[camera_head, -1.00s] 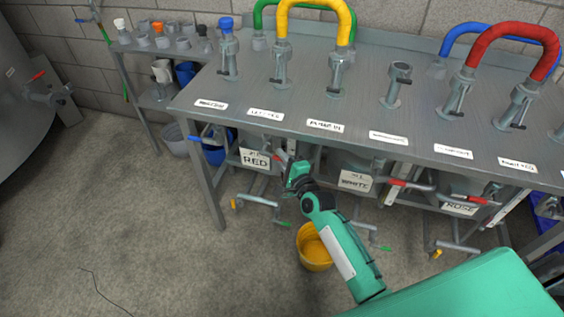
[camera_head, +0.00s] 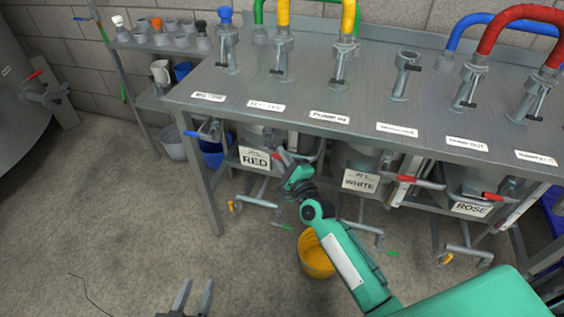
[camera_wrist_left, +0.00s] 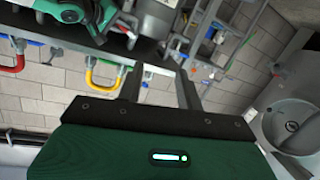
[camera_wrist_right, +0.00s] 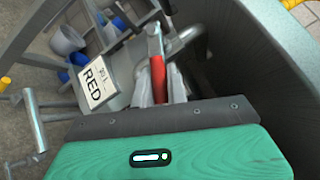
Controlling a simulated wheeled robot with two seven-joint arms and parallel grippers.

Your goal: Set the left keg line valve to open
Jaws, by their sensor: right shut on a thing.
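The left keg line valve has a red lever (camera_head: 279,154) under the table front, beside the RED sign (camera_head: 254,158). My right gripper (camera_head: 289,168) is at this lever. In the right wrist view the red lever (camera_wrist_right: 157,72) stands between the close fingers (camera_wrist_right: 160,92), which are shut on it. The lever is at an angle to its grey pipe (camera_wrist_right: 187,40); its exact angle is hard to tell. My left gripper (camera_head: 194,296) is at the bottom edge of the head view, open and empty over the floor, far from the valve.
Red-handled valves by the WHITE sign (camera_head: 361,181) and ROSE sign (camera_head: 471,209) are to the right. A yellow bucket (camera_head: 316,258) stands on the floor below my right arm. The steel table (camera_head: 330,98) carries hoses and pipe fittings.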

